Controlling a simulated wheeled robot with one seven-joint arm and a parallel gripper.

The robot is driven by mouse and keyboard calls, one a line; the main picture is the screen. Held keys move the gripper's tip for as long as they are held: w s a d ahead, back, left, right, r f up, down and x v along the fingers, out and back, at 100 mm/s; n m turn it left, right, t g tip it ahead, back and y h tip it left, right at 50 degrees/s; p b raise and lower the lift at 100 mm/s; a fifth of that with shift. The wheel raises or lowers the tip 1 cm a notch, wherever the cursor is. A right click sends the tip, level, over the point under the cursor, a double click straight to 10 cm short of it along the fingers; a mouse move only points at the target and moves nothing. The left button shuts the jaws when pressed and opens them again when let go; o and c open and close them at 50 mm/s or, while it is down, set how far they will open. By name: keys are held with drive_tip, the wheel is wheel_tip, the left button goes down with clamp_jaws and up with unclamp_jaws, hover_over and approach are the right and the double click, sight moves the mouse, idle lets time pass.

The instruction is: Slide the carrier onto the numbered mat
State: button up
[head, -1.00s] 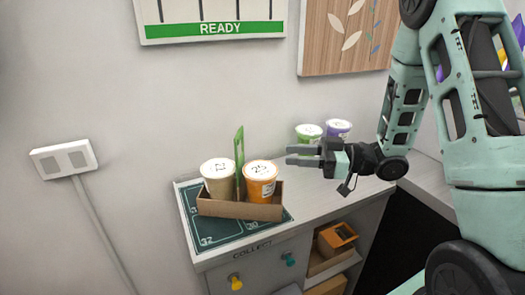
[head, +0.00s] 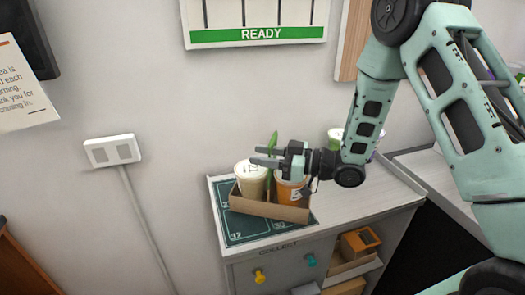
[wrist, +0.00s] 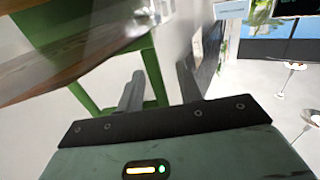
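The brown cardboard carrier (head: 270,208) stands upright on the dark green numbered mat (head: 236,229); its right end is close to the mat's right edge. It holds a tan cup (head: 251,181) at left and an orange cup (head: 291,192) at right, with a green upright divider (head: 273,141) between them. My gripper (head: 264,156) points left at cup-lid height, overlapping the orange cup and crossing the divider; I cannot tell if it touches. Its two fingers (wrist: 160,88) are apart in the wrist view. The carrier is not clearly seen there.
A green-lidded cup (head: 335,137) stands behind my arm on the counter (head: 355,207). Bare counter lies right of the mat, with the wall behind. Below are knobs and an open shelf holding an orange box (head: 358,241).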

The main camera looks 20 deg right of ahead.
drive_tip(key=shift+w+a, duration=0.1)
drive_tip(key=shift+a, duration=0.1)
clamp_jaws()
